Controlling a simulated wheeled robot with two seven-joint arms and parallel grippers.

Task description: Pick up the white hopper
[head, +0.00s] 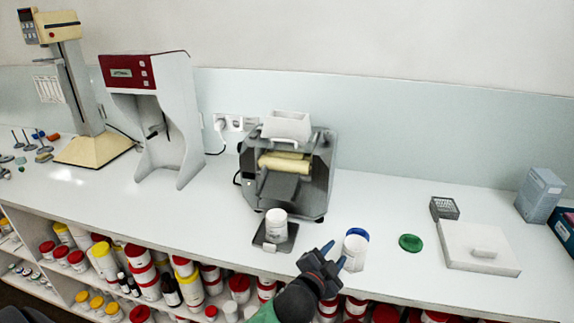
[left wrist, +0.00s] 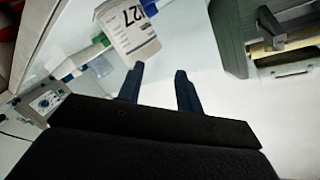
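The white hopper (head: 287,126) sits on top of the grey mill (head: 322,150), above its cream rollers, at the middle back of the bench in the head view. My left gripper (head: 336,255) is at the front of the bench, well below and to the right of the hopper and apart from it. In the left wrist view its two dark fingers (left wrist: 158,85) are spread with nothing between them. Part of the mill (left wrist: 280,40) shows at the upper right there; I cannot make out the hopper in that view. My right gripper is not in view.
A white jar (head: 276,222) stands on a small dark scale in front of the mill. A blue-topped white jar (head: 355,252) is close beside my left gripper. A green lid (head: 410,243) and a white box (head: 480,250) lie to the right. A red-and-white machine (head: 150,115) stands left.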

